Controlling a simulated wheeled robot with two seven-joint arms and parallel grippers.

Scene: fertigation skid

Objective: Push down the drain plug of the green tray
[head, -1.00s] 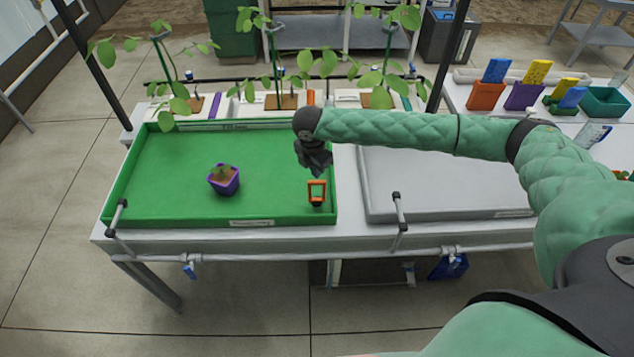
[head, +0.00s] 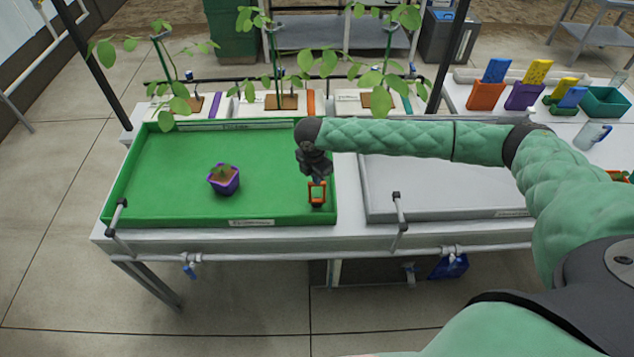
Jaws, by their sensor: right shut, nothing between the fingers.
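The green tray (head: 165,190) lies on the left half of the white bench. An orange drain plug with a loop handle (head: 317,194) stands upright in the tray's front right corner. My right gripper (head: 317,178) points down just above the plug's handle. It is shut and empty, and its tip is close to the top of the loop; I cannot tell whether it touches. The foot of the plug shows dark below the loop. My left gripper is out of view.
A purple pot (head: 224,181) with a seedling stands in the middle of the green tray. A grey tray (head: 440,190) lies to the right, under my arm. Grey pipe handles (head: 398,222) rise at the bench's front edge. Potted plants line the back.

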